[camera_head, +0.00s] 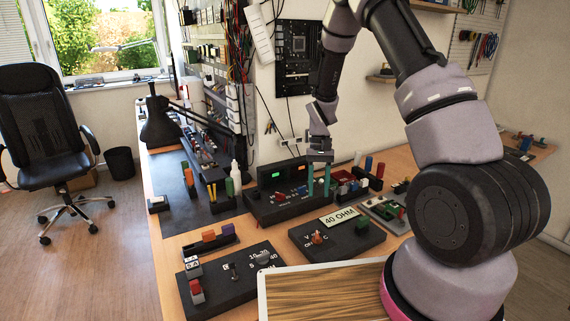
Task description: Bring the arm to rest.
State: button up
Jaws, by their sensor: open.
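My arm (455,125) rises from the lower right and bends over the workbench. My gripper (319,182) points down with its two teal fingers apart, open, with nothing seen between them. It is over or just in front of the right end of a black bench instrument (285,205) with a green and an orange display. I cannot tell whether the fingertips touch anything.
A black meter box with a "40 OHM" display (341,216) and a black switch box (232,282) stand at the front. Cables (240,85) hang by the wall. A board with wood grain (325,295) lies at the front edge.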

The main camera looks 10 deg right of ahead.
jog(key=s+d+r+m+t+y, duration=0.1)
jog(key=s+r+t, duration=0.15)
jog(key=r, duration=0.95)
jog(key=s+d+r+t, duration=0.1)
jog(key=s+r+t, duration=0.15)
jog(key=r, duration=0.95)
jog(key=s+d+r+m+t, duration=0.1)
jog(key=s+d+r+t, duration=0.2)
jog(key=s+r, duration=1)
jog(key=s+t, duration=0.1)
jog(key=t, duration=0.2)
jog(key=shift+m, duration=0.3)
